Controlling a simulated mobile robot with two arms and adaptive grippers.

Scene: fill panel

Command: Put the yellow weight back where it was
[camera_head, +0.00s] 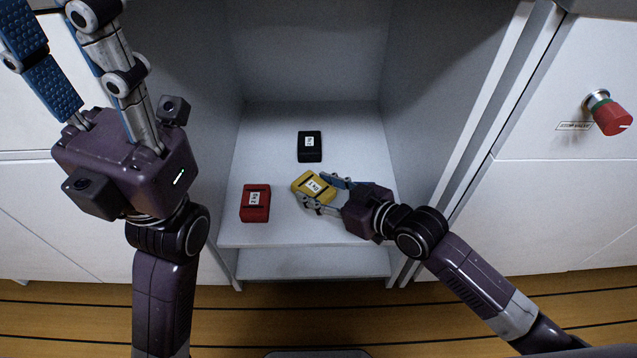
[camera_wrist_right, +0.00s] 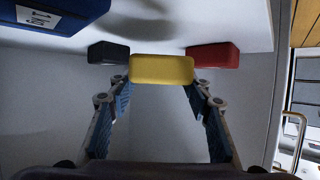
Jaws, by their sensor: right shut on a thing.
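The yellow weight (camera_head: 311,188), a block with a white label, is in the middle of the cabinet shelf area and tilted relative to the other weights. My right gripper (camera_head: 323,192) comes in from the right and is shut on it. In the right wrist view the yellow weight (camera_wrist_right: 162,69) sits between the fingertips (camera_wrist_right: 162,84) and appears raised above the shelf. My left gripper (camera_head: 62,45) is at the upper left, away from the weights, with its fingers apart and nothing visible between them. Its fingertips are cut off by the frame edge.
A black weight (camera_head: 310,146) stands behind the yellow one. A red weight (camera_head: 255,203) stands to its left. A labelled blue block (camera_wrist_right: 60,14) is close in the right wrist view. The cabinet side walls bound the shelf (camera_head: 275,234). A red knob (camera_head: 611,117) is at right.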

